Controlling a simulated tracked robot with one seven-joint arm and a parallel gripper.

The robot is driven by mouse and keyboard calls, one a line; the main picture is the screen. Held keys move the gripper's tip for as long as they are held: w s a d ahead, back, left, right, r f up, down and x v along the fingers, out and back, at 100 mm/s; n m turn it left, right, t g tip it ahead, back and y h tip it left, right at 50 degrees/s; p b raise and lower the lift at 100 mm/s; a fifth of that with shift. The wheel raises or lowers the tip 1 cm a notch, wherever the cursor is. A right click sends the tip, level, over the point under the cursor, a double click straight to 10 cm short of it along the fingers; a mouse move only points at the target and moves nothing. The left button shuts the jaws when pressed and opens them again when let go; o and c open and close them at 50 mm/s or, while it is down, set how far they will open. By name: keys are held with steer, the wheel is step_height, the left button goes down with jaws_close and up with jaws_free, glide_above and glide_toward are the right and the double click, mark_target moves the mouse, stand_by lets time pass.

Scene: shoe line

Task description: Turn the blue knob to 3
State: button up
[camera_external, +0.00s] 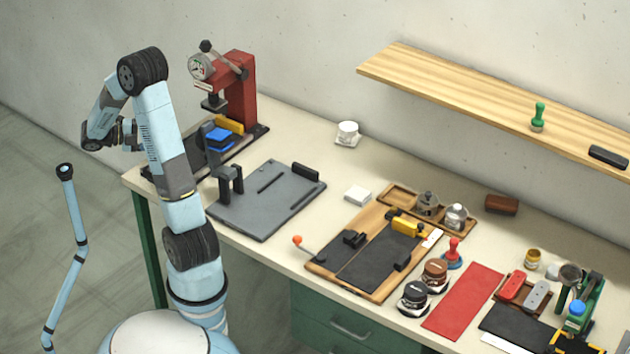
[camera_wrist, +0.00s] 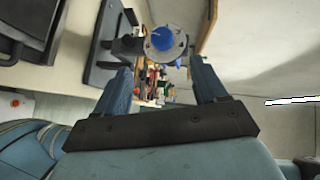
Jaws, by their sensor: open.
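The blue knob (camera_wrist: 164,39) sits on a round grey plate in the wrist view, top centre, with a small pale line on its face. I cannot read any numbers around it. My gripper (camera_wrist: 161,68) is open and empty, its two dark blue fingers apart on either side, short of the knob. In the external view my gripper (camera_external: 133,133) points right, left of the red press (camera_external: 241,90). The knob cannot be made out there; a dark grey fixture (camera_external: 207,136) stands at the press's front.
The press has a gauge (camera_external: 201,67) and blue and yellow blocks at its base. A grey board (camera_external: 265,200) with a dark bracket (camera_external: 230,183) lies on the bench to the right. Farther right are a wooden board (camera_external: 320,263) and many small items. A shelf (camera_external: 480,95) hangs above.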

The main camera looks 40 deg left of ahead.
steer(key=w+d+f+n, duration=0.1)
steer(key=w+d+f, duration=0.1)
steer(key=w+d, duration=0.7)
steer(key=shift+w+n, duration=0.3)
steer(key=shift+w, duration=0.2)
steer(key=shift+f, duration=0.1)
steer(key=shift+c, duration=0.5)
steer(key=c, duration=1)
steer(key=shift+o, duration=0.2)
